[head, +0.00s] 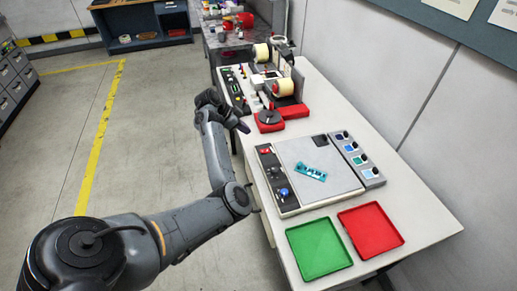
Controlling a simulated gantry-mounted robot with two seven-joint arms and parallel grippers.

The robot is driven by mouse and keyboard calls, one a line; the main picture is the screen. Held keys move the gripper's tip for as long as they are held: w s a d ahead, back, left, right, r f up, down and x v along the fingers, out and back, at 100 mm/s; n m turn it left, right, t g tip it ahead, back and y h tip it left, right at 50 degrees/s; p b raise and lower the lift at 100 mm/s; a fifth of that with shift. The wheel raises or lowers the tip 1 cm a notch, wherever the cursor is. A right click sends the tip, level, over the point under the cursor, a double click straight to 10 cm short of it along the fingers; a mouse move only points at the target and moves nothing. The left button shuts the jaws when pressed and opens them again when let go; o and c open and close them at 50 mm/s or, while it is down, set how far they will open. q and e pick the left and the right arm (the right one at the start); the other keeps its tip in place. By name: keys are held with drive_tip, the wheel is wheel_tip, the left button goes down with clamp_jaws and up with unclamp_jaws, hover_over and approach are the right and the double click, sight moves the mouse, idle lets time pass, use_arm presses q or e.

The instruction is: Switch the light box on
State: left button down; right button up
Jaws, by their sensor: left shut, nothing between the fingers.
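The light box (318,156) lies on the white table. Its flat panel looks plain grey, with no clear glow. Its left control strip carries a red button (265,151), a dark knob (274,171) and a blue knob (283,192). A teal and white label piece (311,172) lies on the panel. My left gripper (244,127) is shut and empty, near the table's left edge, up and left of the light box and apart from it. My right gripper is not in view.
A green tray (319,248) and a red tray (371,230) sit at the table's near end. A strip with several coloured buttons (358,158) runs along the panel's right side. The rewinder (284,88) with its red base stands behind. The floor at left is clear.

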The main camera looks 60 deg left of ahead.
use_arm(q)
drive_tip(key=shift+f, duration=0.1)
hover_over(264, 151)
drive_tip(key=s, duration=0.2)
drive_tip(key=f, duration=0.8)
drive_tip(key=shift+w+a, duration=0.1)
drive_tip(key=shift+a, duration=0.2)
drive_tip(key=f, duration=0.2)
drive_tip(key=shift+s+a+f, duration=0.1)
drive_tip(key=shift+s+f, duration=0.15)
drive_tip(key=shift+f, duration=0.6)
